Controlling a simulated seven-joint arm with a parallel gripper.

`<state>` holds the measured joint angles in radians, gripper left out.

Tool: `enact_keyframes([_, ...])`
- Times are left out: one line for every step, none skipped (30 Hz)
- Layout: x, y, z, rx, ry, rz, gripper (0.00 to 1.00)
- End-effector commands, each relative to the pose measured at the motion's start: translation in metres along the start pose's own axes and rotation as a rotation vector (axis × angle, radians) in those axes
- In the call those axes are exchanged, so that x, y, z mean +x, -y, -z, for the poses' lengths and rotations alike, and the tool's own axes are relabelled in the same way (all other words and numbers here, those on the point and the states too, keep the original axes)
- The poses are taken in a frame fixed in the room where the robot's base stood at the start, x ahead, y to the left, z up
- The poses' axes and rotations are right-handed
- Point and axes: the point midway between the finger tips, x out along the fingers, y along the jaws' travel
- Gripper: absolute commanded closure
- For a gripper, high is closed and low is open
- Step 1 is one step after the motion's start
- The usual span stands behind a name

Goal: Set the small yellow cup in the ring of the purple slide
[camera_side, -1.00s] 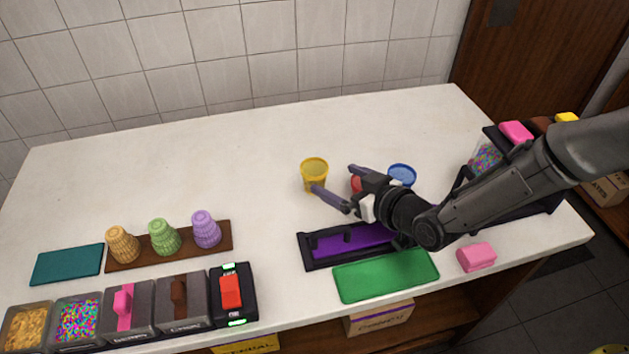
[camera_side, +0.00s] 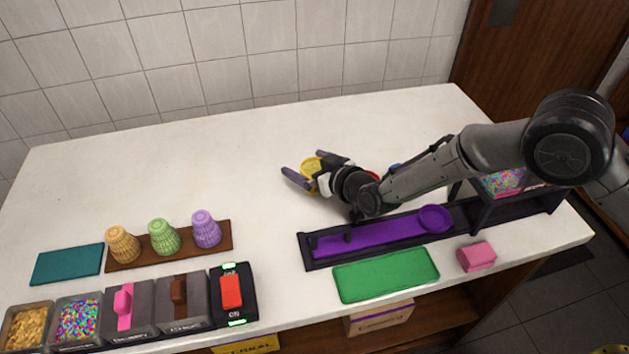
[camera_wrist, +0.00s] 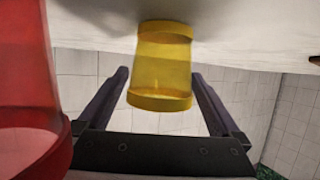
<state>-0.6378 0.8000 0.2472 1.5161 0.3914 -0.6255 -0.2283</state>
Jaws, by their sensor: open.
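The small yellow cup (camera_side: 312,164) stands on the white counter and is partly hidden by my gripper in the side view. My gripper (camera_side: 303,172) is low over the counter with its fingers around the cup. In the wrist view the yellow cup (camera_wrist: 160,68) sits between the two open fingers (camera_wrist: 162,92), with gaps on both sides. The purple slide (camera_side: 375,235) lies in a dark track in front of my arm. Its purple ring (camera_side: 435,218) is at the slide's right part and looks empty.
A red cup (camera_wrist: 30,90) is close to my gripper on the left in the wrist view. A blue cup (camera_side: 394,168) is mostly hidden behind my arm. A green tray (camera_side: 386,275) and a pink block (camera_side: 476,257) lie in front of the slide. The counter's back left is clear.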

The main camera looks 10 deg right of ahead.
Motion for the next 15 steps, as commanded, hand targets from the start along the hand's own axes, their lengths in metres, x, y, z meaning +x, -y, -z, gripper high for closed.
enact_keyframes([0.0032, -0.0003, 0.0, 0.0, 0.0, 0.0, 0.0])
enact_keyframes([0.0042, -0.0003, -0.0002, 0.0, 0.0, 0.0, 0.0])
enact_keyframes([0.0049, -0.0003, -0.0002, 0.0, 0.001, 0.0, 0.0])
enact_keyframes([0.0052, -0.0003, -0.0001, 0.0, 0.001, 0.0, 0.0])
enact_keyframes([0.0052, -0.0004, -0.0001, 0.0, 0.001, 0.0, 0.0])
enact_keyframes([0.0051, -0.0004, 0.0, 0.0, 0.0, 0.0, 0.0])
enact_keyframes([0.005, -0.0003, 0.0001, 0.0, 0.0, 0.0, 0.0])
enact_keyframes([0.005, -0.0003, 0.0001, 0.001, 0.0, 0.0, 0.0])
enact_keyframes([0.0049, -0.0003, 0.0001, 0.001, 0.0, 0.0, 0.0])
enact_keyframes([0.0049, -0.0003, 0.0001, 0.001, 0.0, 0.0, 0.05])
enact_keyframes([0.0048, -0.0003, 0.0001, 0.001, 0.0, 0.0, 0.11])
enact_keyframes([0.0048, -0.0003, 0.0001, 0.001, 0.0, 0.0, 0.18])
enact_keyframes([0.0048, -0.0003, 0.0001, 0.001, 0.0, 0.0, 0.23])
enact_keyframes([0.0047, -0.0003, 0.0001, 0.001, 0.0, 0.0, 0.29])
enact_keyframes([0.0047, -0.0003, 0.0001, 0.001, 0.0, 0.0, 0.36])
